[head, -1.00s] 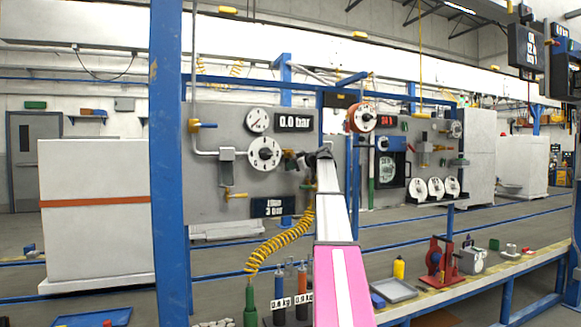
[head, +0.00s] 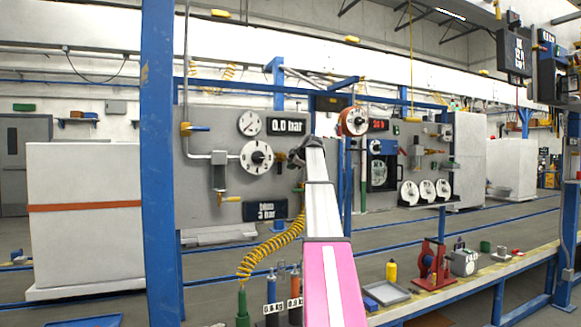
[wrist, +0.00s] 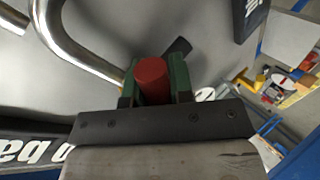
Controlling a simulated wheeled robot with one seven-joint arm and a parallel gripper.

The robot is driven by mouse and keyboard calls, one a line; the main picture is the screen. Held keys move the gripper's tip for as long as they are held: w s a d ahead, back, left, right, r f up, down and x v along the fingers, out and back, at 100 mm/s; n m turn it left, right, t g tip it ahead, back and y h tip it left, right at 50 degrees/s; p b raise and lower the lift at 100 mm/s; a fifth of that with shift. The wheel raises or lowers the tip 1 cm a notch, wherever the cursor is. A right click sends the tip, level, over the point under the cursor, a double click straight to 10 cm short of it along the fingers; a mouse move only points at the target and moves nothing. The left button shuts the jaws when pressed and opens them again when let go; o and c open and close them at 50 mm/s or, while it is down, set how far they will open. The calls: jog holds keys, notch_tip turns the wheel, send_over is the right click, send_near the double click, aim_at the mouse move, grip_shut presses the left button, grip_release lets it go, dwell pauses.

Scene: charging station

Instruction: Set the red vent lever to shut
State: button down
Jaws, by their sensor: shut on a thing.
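In the wrist view a red, rounded end (wrist: 152,82), which looks like the grip of the red vent lever, sits between the two green finger pads of my gripper (wrist: 155,72). The pads touch it on both sides, so the gripper is shut on it. A dark flat piece (wrist: 179,47) shows just beyond the pads. In the head view my gripper (head: 299,156) is at the grey panel, right of the white lettered dial (head: 257,158). My arm and gripper hide the lever there, so its setting cannot be read.
The grey panel (head: 200,205) carries a 0.0 bar display (head: 286,127) above my gripper and a yellow-handled valve (head: 229,199) lower left. A bent metal pipe (wrist: 65,45) runs close to the fingers. A yellow coiled hose (head: 268,248) hangs beside my arm.

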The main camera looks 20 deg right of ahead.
dwell(0.3)
jog(key=c, duration=1)
grip_release()
jog(key=shift+r, duration=0.1)
